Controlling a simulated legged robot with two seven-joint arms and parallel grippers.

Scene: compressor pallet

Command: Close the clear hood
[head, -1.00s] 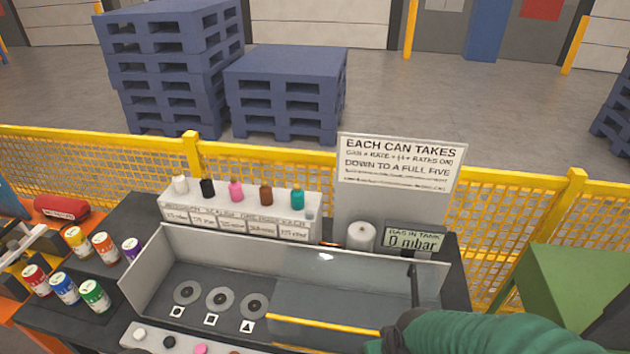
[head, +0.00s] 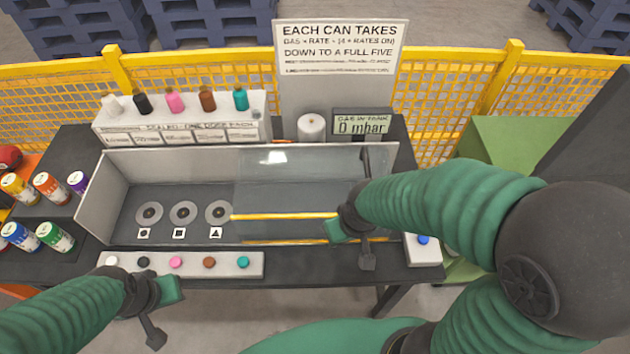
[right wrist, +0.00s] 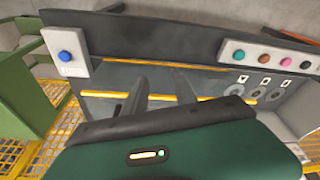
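The clear hood (head: 300,185) is a see-through panel over the right part of a grey open-topped chamber (head: 100,200). The left part of the chamber, with three round discs (head: 183,213), is uncovered. My right gripper (head: 338,231) is at the bar's right end; I cannot tell whether it touches. In the right wrist view, the right gripper (right wrist: 138,98) shows two grey fingers apart with nothing visible between them, near yellow strips. My left gripper (head: 172,290) is in front of the button strip; its fingers are not clear.
A strip of coloured buttons (head: 180,265) lies along the front, and a blue button (head: 423,240) is at the right. Several cans (head: 52,188) stand at the left. Bottles stand on a white rack (head: 180,125) behind. A display (head: 361,125) reads 0 mbar.

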